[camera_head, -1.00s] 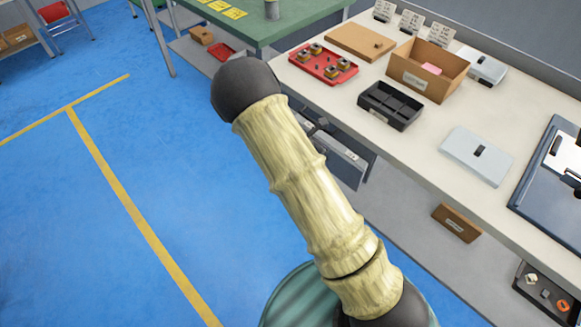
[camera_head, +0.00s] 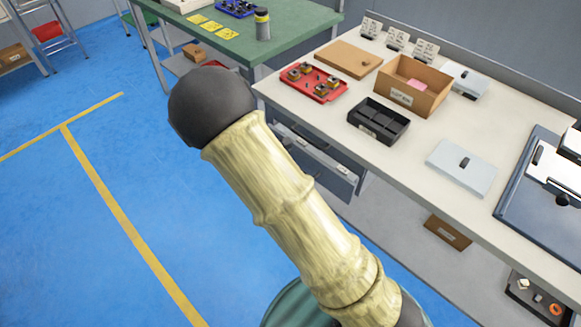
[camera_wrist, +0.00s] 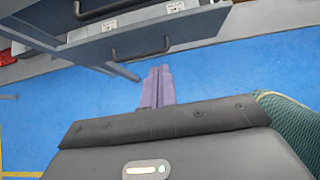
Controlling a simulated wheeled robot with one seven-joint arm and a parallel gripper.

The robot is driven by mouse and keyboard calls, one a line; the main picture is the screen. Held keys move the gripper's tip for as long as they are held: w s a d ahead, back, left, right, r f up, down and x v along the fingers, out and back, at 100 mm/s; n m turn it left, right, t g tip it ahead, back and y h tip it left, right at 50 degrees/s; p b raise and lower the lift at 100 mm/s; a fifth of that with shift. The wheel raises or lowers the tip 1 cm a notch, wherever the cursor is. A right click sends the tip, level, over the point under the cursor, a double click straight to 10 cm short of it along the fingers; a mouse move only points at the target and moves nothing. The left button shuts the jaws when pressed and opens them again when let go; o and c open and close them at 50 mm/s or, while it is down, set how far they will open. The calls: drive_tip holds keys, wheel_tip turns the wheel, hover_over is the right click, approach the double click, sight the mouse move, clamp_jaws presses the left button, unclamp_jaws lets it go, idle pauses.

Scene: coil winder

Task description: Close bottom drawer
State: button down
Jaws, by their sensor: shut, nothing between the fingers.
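In the wrist view, two grey drawer fronts with dark bar handles fill the top. The lower front (camera_wrist: 190,33) appears to stand out from the one above it; how far it is open I cannot tell. My gripper (camera_wrist: 158,70) is shut and empty. Its fingertips point towards the lower front, just below its handle (camera_wrist: 140,50); contact is unclear. The gripper is hidden in the head view.
The white bench (camera_head: 410,150) holds a red tray (camera_head: 317,84), a black divided tray (camera_head: 379,121) and a cardboard box (camera_head: 412,86). A green table (camera_head: 285,38) stands behind the drawer end. A small brown box (camera_head: 448,231) lies below the bench. Blue floor is clear at left.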

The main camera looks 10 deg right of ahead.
drive_tip(key=c, duration=1.8)
unclamp_jaws()
drive_tip(key=shift+s+d, duration=0.1)
drive_tip(key=shift+d, duration=0.1)
drive_tip(key=shift+c, duration=0.2)
drive_tip(key=o, duration=0.3)
drive_tip(key=shift+s+d+r+m, duration=0.2)
drive_tip(key=shift+d+m, duration=0.05)
drive_tip(key=shift+m, duration=0.15)
drive_tip(key=shift+o, duration=0.2)
drive_tip(key=s+d+r+m+g+y, duration=0.1)
drive_tip(key=s+d+r+m+y, duration=0.1)
drive_tip(key=m, duration=0.6)
drive_tip(key=s+d+r+m+g+y, duration=0.1)
drive_tip(key=s+d+r+m+y, duration=0.1)
drive_tip(key=s+d+r+m, duration=0.2)
drive_tip(key=s+d+r+m+g+y, duration=0.1)
drive_tip(key=s+d+r+m+y, duration=0.1)
drive_tip(key=s+r+m, duration=0.4)
drive_tip(key=s+d+m, duration=0.1)
drive_tip(key=s+m, duration=0.3)
drive_tip(key=m, duration=0.3)
drive_tip(key=shift+r+y, duration=0.35)
drive_tip(key=shift+y, duration=0.05)
